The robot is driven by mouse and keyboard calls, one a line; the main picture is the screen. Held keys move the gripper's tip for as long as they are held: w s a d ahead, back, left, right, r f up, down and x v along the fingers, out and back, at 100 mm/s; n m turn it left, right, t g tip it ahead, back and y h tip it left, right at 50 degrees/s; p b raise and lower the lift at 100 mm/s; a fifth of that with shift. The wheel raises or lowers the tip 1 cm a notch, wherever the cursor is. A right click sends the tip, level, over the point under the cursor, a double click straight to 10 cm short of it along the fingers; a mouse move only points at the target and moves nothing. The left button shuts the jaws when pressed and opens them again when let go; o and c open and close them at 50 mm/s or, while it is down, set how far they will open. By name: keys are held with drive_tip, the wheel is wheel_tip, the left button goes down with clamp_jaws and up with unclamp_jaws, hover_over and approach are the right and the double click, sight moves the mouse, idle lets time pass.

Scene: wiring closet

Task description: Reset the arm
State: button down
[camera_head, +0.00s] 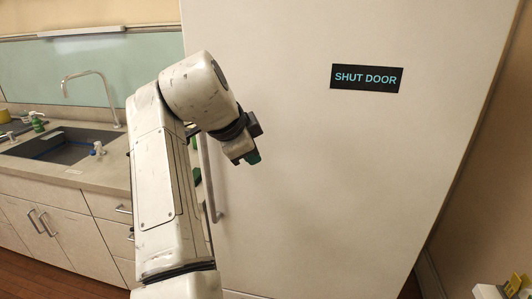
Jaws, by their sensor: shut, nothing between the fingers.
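My arm rises in the middle of the view, white and scuffed, bent at its top joint.
The door panel bears a black "SHUT DOOR" sign (367,78) and a vertical handle (210,185) partly behind my arm. At left is a counter (85,178) with a sink (62,146), a faucet (92,78) and a green bottle (37,122). Wooden floor shows below.

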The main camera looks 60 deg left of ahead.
drive_tip(key=w+d+f+h, duration=0.2)
drive_tip(key=w+d+f, duration=1.05)
drive_tip(key=f, duration=0.35)
drive_tip(key=w+d+f+g, duration=0.1)
drive_tip(key=d+f, duration=0.4)
drive_tip(key=d, duration=0.3)
drive_tip(key=w+d+f+n+h, duration=0.1)
drive_tip(key=w+d+f, duration=0.1)
drive_tip(key=d+f, duration=0.45)
drive_tip(key=w+d+f+g, duration=0.1)
drive_tip(key=d+f, duration=0.2)
drive_tip(key=d, duration=0.7)
drive_tip(key=s+d+f+g, duration=0.1)
drive_tip(key=s+d+f, duration=0.2)
drive_tip(key=d, duration=0.5)
drive_tip(key=s+d+f+h, duration=0.1)
drive_tip(key=s+d+f, duration=0.2)
drive_tip(key=d, duration=0.6)
drive_tip(key=s+d+f+g, duration=0.1)
drive_tip(key=s+d+f, duration=0.2)
drive_tip(key=d, duration=0.5)
drive_tip(key=s+d+g, duration=0.1)
drive_tip(key=s+d, duration=1.3)
drive_tip(key=s, duration=0.4)
drive_tip(key=shift+d+f+h, duration=0.25)
drive_tip(key=shift+d+h, duration=0.05)
